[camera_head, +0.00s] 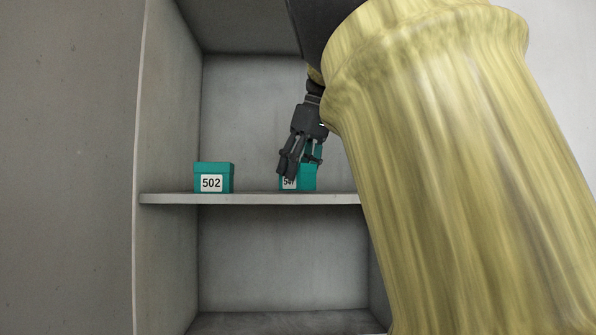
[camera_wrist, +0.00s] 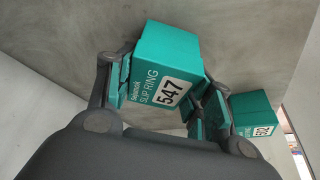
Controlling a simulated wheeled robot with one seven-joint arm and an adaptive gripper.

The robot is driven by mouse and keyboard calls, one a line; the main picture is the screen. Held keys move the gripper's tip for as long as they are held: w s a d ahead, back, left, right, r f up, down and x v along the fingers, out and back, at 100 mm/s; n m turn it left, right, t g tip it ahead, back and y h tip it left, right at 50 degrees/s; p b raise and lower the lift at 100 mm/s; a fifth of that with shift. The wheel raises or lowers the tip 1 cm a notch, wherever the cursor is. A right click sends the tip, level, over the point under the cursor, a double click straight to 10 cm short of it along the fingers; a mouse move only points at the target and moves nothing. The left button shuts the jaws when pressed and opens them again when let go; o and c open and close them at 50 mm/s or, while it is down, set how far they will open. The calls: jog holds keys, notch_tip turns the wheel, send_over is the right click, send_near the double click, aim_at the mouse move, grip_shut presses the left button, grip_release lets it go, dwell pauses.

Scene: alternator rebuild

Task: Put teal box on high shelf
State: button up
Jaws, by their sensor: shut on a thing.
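A teal box labelled "547" and "SLIP RING" (camera_wrist: 168,50) is between the two fingers of my gripper (camera_wrist: 166,98) in the wrist view. The gripper is shut on it. In the head view, my gripper (camera_head: 300,164) reaches down over this teal box (camera_head: 308,179), and its fingers hide part of the label. The box is at the level of the grey shelf board (camera_head: 255,199); I cannot tell whether it rests on the board or hangs just above it.
A second teal box, "502" (camera_head: 213,178), stands on the same board to the left, with a clear gap between. It also shows at right in the wrist view (camera_wrist: 254,108). The shelf's left side wall (camera_head: 165,120) is close beside it. The compartment below looks empty.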

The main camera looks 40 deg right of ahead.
jog(key=shift+s+f, duration=0.1)
jog(key=shift+f, duration=0.1)
jog(key=shift+s+r, duration=0.1)
jog(key=shift+s, duration=0.3)
jog(key=shift+w+f, duration=0.15)
jog(key=shift+f, duration=0.05)
jog(key=o, duration=0.9)
jog(key=shift+w, duration=0.1)
jog(key=shift+c, duration=0.2)
jog(key=shift+o, duration=1)
jog(key=shift+r, duration=0.1)
